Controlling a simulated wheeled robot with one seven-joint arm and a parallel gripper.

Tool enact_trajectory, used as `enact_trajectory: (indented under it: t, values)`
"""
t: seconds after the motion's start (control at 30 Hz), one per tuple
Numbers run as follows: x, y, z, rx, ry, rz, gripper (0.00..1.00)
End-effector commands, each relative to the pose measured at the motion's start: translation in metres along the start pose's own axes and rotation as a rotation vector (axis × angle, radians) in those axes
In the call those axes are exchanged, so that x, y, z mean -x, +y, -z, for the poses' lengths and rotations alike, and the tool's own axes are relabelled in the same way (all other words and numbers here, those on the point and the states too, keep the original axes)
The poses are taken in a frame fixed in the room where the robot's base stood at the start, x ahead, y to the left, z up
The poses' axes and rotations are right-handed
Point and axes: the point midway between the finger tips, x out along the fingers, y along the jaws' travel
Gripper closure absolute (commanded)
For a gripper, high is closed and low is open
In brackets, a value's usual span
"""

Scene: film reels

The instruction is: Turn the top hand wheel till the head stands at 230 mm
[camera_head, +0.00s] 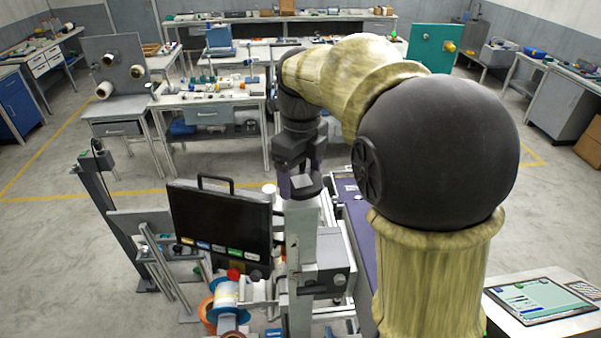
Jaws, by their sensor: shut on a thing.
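My gripper (301,184) points down over the top of the grey upright column (301,235) near the middle of the view. It is shut on the top hand wheel, which is mostly hidden by the fingers and wrist. The head, which looks like the grey block (322,277) with a dark knob, sits lower on the column. I cannot read any millimetre scale or height value from here.
A black panel with a handle (220,225) stands close left of the column. Below it are film reels (226,296) and a red knob (233,274). A tablet (540,300) lies on a white table at right. Workbenches stand behind, with open floor between.

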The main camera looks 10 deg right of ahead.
Motion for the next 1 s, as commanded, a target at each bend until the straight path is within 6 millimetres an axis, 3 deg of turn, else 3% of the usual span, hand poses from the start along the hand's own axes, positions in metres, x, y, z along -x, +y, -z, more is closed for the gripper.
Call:
enact_trajectory:
  t: [0.07, 0.1, 0.2, 0.63, 1.0]
  values:
    - [0.001, -0.001, 0.0, 0.0, -0.003, 0.002, 0.45]
    - [0.001, -0.001, 0.0, 0.0, -0.003, 0.002, 0.17]
    - [0.001, -0.001, 0.0, 0.0, -0.003, 0.002, 0.01]
    - [0.007, -0.001, -0.001, 0.002, -0.003, 0.002, 0.01]
    - [0.06, -0.001, 0.0, 0.001, -0.004, 0.002, 0.01]
